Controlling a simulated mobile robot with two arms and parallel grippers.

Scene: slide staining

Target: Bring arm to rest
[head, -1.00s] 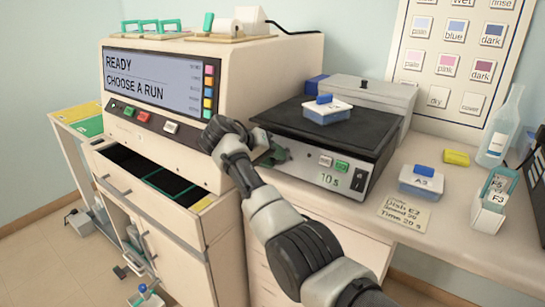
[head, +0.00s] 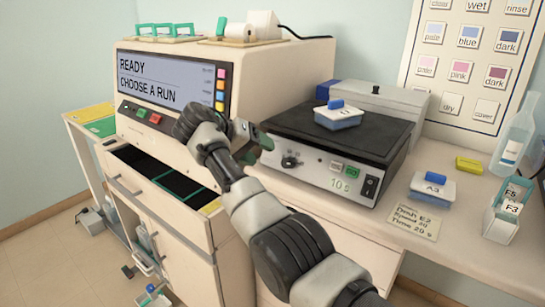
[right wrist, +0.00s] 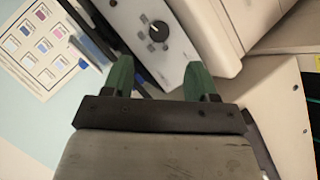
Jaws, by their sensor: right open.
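My right arm reaches up from the bottom of the head view. Its gripper (head: 258,148) hangs between the stainer (head: 280,85) and the black-topped shaker (head: 390,143), just left of the shaker's knob (head: 291,162). The green fingers are apart with nothing held between them. In the right wrist view the gripper (right wrist: 160,70) is open, with the shaker's knob (right wrist: 158,31) visible beyond the fingers. My left gripper is out of view.
A blue-lidded dish (head: 338,118) sits on the shaker. The A3 dish (head: 433,187), a note card (head: 413,221), a yellow block (head: 469,165), a slide holder (head: 507,212) and a bottle (head: 512,143) stand to the right. The stainer's drawer (head: 150,173) is open.

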